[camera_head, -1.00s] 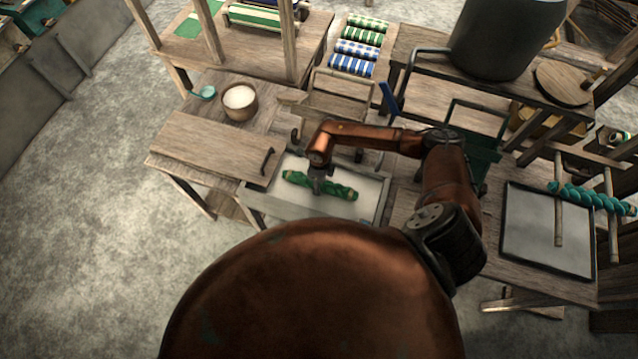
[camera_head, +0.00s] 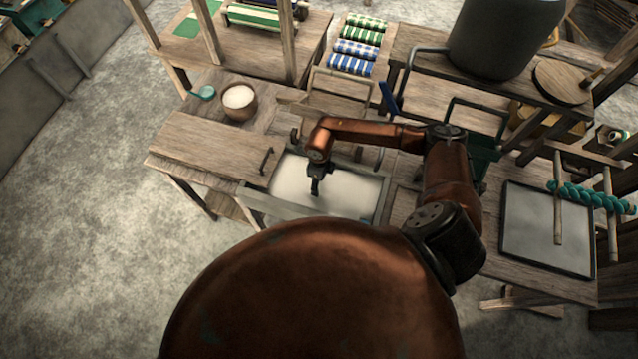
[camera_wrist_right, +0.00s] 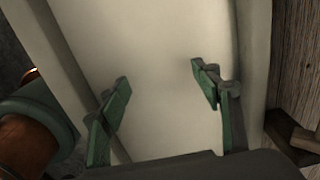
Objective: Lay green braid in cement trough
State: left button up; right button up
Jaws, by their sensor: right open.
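The cement trough (camera_head: 350,191) sits in the middle of the head view, with a smooth pale surface inside its grey rim. My right gripper (camera_head: 315,190) points down over the trough's left-middle part. In the right wrist view its two fingers (camera_wrist_right: 160,76) are apart, with nothing between them. Below them lies only the pale trough surface (camera_wrist_right: 170,35). My left gripper is not in view.
A wooden lid or board (camera_head: 215,147) with a dark handle lies left of the trough. A bowl of white powder (camera_head: 239,101) stands behind it. A teal braid (camera_head: 590,197) hangs on sticks over a framed grey panel (camera_head: 545,235) at the right. A large dark bucket (camera_head: 505,40) stands behind.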

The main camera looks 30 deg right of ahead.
notch_tip(320, 180, up, 10)
dwell(0.3)
jog(key=shift+r, duration=0.1)
